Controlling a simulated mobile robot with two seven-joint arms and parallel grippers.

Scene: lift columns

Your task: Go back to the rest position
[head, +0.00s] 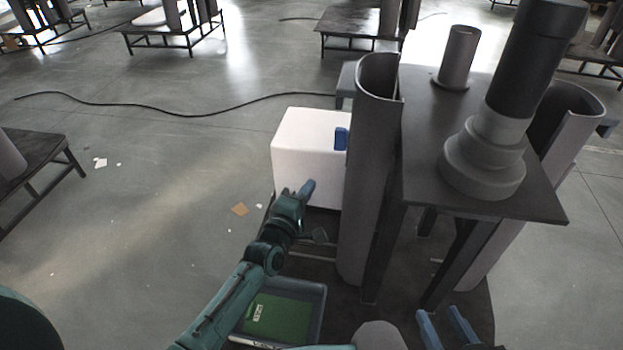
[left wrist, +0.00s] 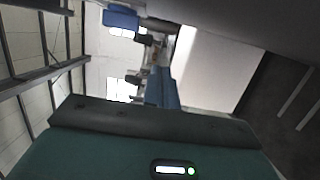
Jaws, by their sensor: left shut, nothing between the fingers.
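My left gripper (head: 308,188) is in front of the white box (head: 300,150) in the head view. Its blue fingers are together with nothing between them; in the left wrist view they (left wrist: 160,88) show near the middle, beside the white box (left wrist: 215,70). I cannot tell whether they touch the box. My right gripper (head: 446,322) is at the bottom right of the head view. Its two blue fingers stand apart with nothing seen between them.
A dark table (head: 425,150) on the right bears a stepped grey column (head: 483,165) and a short cylinder (head: 458,57). A curved grey shell (head: 370,170) stands close right of the left gripper. A grey tray (head: 322,305) with a green bottom lies below. Open floor is left.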

